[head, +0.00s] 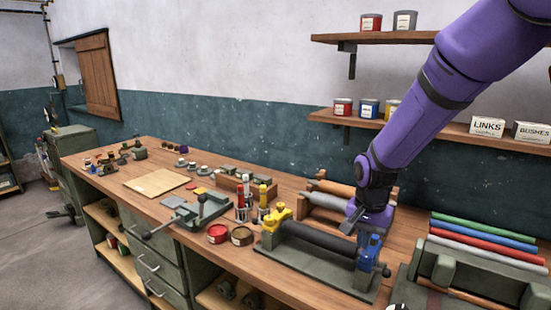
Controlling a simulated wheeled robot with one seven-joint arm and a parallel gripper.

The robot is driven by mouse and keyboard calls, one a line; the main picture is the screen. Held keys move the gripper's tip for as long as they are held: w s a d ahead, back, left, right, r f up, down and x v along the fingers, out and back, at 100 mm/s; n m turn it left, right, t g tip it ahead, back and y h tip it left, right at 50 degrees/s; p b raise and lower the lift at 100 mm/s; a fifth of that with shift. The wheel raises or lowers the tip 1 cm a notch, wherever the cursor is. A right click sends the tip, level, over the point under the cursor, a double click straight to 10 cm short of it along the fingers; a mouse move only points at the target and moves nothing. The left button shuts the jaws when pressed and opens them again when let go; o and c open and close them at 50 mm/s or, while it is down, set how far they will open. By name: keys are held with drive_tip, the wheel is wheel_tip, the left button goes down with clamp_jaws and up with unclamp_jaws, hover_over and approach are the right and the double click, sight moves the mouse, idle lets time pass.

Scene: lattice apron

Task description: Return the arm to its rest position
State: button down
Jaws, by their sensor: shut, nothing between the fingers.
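My purple arm comes down from the upper right corner. My gripper (352,224) points down above the workbench and is shut with nothing in it. It hangs over the right part of a green fixture (318,279) that carries a black roller (318,238). A yellow block (277,221) stands at the fixture's left end and a blue block (369,250) at its right end, close below my gripper. I cannot tell whether the gripper touches the fixture.
The wooden workbench (110,166) runs along the wall. Coloured rods (490,243) lie on a green rack at right. Brown rollers (335,188) lie behind my gripper. Shelves with cans and boxes (487,127) are behind my arm. A red tin (218,234) stands left of the fixture.

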drive_tip(key=shift+r, duration=0.1)
drive_tip(key=s+d+r+n+t, duration=0.1)
drive_tip(key=s+d+r+n, duration=0.15)
drive_tip(key=s+r, duration=0.35)
drive_tip(key=s+d+r+n+t, duration=0.1)
drive_tip(key=s+d+r+t, duration=0.2)
drive_tip(key=r, duration=0.6)
drive_tip(key=s+d+r+n, duration=0.1)
drive_tip(key=s+d+r, duration=0.1)
drive_tip(key=s, duration=0.5)
drive_tip(key=s+d+r+n+t, duration=0.1)
drive_tip(key=s+r+n, duration=0.1)
drive_tip(key=s, duration=0.6)
drive_tip(key=shift+s+d+r, duration=0.2)
drive_tip(key=shift+d+r, duration=0.2)
drive_tip(key=shift+r, duration=0.5)
